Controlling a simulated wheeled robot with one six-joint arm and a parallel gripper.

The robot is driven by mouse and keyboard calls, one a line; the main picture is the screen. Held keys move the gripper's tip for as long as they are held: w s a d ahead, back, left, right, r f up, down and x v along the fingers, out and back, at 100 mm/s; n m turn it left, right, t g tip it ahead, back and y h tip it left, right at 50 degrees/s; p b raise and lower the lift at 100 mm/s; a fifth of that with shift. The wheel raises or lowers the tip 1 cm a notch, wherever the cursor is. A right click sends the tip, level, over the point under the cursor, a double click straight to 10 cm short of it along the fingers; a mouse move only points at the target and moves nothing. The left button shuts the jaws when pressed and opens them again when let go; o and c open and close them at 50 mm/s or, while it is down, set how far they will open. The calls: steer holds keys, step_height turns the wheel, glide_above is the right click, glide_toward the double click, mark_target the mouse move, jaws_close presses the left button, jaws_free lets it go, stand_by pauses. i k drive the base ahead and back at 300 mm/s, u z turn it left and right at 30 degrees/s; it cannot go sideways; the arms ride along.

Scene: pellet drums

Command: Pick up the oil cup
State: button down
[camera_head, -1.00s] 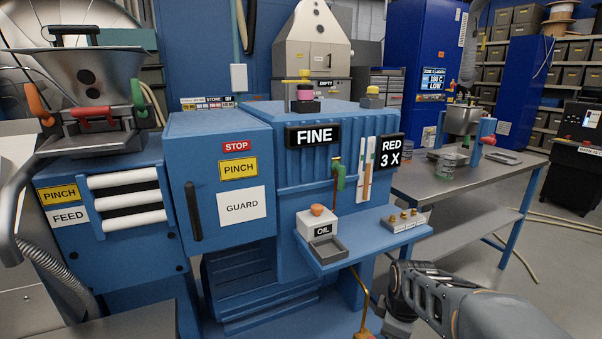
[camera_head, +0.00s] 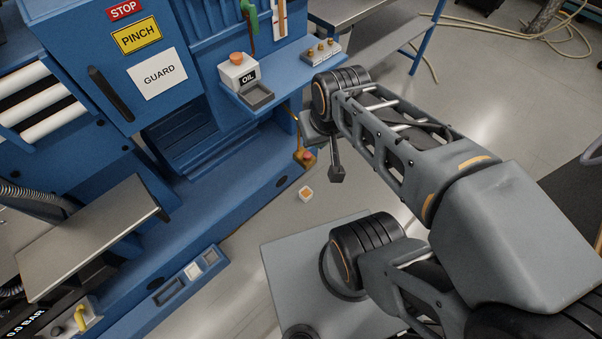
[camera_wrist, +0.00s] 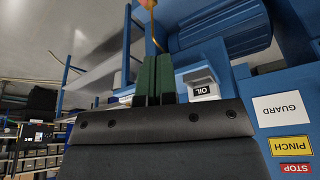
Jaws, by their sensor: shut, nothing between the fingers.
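A white block labelled OIL (camera_head: 238,76) with a rounded orange top (camera_head: 238,58) sits on the blue machine's small shelf. A shallow grey tray (camera_head: 257,96) is in front of it. I cannot tell which of these parts is the oil cup. The OIL label also shows upside down in the wrist view (camera_wrist: 203,90), just right of the fingers. My gripper (camera_head: 337,175) hangs lower and to the right of the shelf, pointing down, apart from the block. Its dark fingers (camera_wrist: 153,78) are together and empty.
A copper-coloured spouted can (camera_head: 305,156) stands at the machine's foot, close to my gripper. A block with several brass fittings (camera_head: 321,51) sits at the shelf's right end. A blue-legged bench (camera_head: 425,35) stands behind.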

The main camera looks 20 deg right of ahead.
mark_target(306, 193)
steer(key=z, duration=0.05)
steer(key=i, duration=0.5)
steer(key=u, duration=1.5)
